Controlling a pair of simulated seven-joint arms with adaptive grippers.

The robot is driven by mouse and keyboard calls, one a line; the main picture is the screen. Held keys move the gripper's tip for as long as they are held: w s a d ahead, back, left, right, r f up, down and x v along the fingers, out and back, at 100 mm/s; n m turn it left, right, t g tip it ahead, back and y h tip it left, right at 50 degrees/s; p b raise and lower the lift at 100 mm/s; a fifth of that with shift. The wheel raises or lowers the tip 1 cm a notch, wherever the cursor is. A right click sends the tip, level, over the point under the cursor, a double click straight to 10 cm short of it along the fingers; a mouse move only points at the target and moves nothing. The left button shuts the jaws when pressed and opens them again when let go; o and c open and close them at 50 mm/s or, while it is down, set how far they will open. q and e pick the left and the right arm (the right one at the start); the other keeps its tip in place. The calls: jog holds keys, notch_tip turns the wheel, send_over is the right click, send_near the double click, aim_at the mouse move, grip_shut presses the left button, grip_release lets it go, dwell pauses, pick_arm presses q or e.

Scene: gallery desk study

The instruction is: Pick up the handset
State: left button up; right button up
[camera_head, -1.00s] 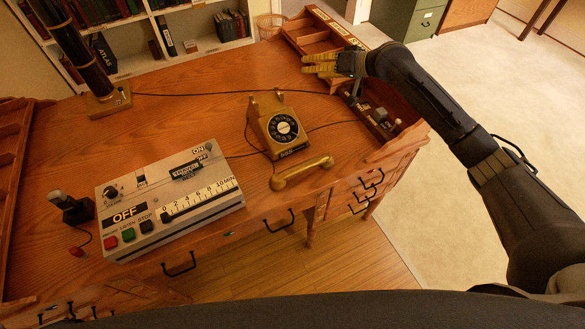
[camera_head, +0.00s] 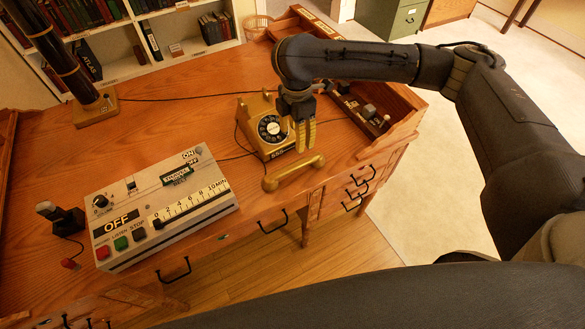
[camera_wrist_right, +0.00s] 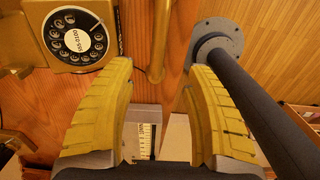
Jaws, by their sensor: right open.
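The gold handset (camera_head: 294,173) lies off its cradle on the wooden desk, near the front edge and in front of the gold rotary phone (camera_head: 267,126). My right gripper (camera_head: 305,150), with yellow fingers pointing down, is above and just behind the handset's right half in the head view. It is open and empty. In the right wrist view, part of the handset (camera_wrist_right: 157,38) shows as a gold bar beyond the open fingertips (camera_wrist_right: 160,68), between them. The phone dial (camera_wrist_right: 76,36) is at upper left there. My left gripper is not in view.
A grey control box (camera_head: 165,205) with buttons and a scale stands left of the handset. A dark joystick (camera_head: 62,217) is farther left. A raised wooden tray (camera_head: 392,133) borders the desk's right side. Thin black cords cross the desk (camera_head: 180,125).

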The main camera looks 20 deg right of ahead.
aim_at(294, 164)
notch_tip(294, 164, down, 10)
jog(key=shift+f, duration=0.2)
jog(key=shift+a+f, duration=0.15)
jog(key=shift+f, duration=1.15)
jog(key=shift+a+f, duration=0.1)
jog(key=shift+f, duration=1.2)
jog(key=shift+o, duration=0.2)
grip_shut()
